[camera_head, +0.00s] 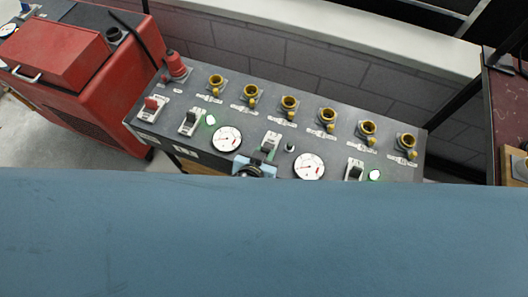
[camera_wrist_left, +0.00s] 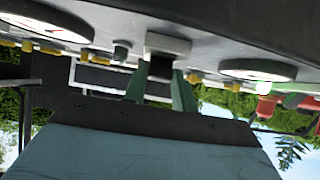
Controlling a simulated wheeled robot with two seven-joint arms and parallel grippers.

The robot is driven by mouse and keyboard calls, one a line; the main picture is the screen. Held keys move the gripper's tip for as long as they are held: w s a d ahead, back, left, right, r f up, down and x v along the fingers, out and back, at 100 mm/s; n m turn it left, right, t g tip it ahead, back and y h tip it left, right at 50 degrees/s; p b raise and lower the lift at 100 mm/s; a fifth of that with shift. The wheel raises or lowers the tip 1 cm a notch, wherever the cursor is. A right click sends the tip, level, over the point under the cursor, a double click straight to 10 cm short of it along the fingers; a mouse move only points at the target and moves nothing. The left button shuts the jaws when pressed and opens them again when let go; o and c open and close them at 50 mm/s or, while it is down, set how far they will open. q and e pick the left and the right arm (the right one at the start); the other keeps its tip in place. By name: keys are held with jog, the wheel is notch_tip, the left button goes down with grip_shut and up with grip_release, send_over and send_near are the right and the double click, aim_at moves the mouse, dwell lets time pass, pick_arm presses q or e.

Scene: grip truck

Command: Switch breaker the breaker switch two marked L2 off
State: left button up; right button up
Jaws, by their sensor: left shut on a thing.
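A grey control panel (camera_head: 335,150) carries several breaker switches; their labels are too small to read. The middle breaker switch (camera_head: 271,142), with a dark lever, sits between two round gauges. A black-levered breaker switch (camera_head: 190,122) is left of it and another (camera_head: 354,170) is at the right. My left gripper (camera_head: 262,162) is at the near side of the middle breaker switch. In the left wrist view my left gripper (camera_wrist_left: 161,75) has its green fingers either side of the dark lever of the breaker switch (camera_wrist_left: 168,44), shut on it. My right gripper is not in view.
A red machine (camera_head: 80,70) stands left of the panel. Several yellow sockets (camera_head: 289,103) and a red socket (camera_head: 176,66) line its far side. A large blue surface hides the foreground.

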pick_arm(q)
jog(key=o, duration=1)
jog(key=p+v, duration=0.3)
jog(key=v, duration=1)
jog(key=shift+s+r, duration=0.1)
